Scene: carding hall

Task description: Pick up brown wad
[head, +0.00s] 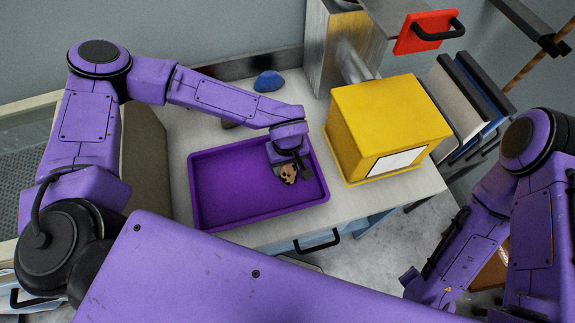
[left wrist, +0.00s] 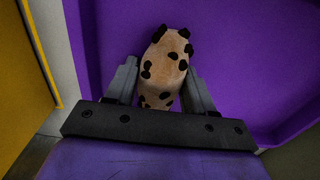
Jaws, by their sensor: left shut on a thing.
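The brown wad (head: 289,174) is a tan-brown lump with dark spots. My left gripper (head: 291,169) is shut on it, over the right part of the purple tray (head: 196,190). In the left wrist view the wad (left wrist: 163,65) sits between the two grey fingers of the left gripper (left wrist: 161,85), its far end sticking out past them. Purple tray surface lies behind it. I cannot tell whether the wad touches the tray floor. My right arm shows at the right of the head view, but its gripper is not visible.
A yellow box (head: 385,115) with a white label stands right of the tray. A blue lump (head: 268,81) lies behind my left arm. A red panel with a black handle (head: 428,31) is at the upper right. The tray's left part is empty.

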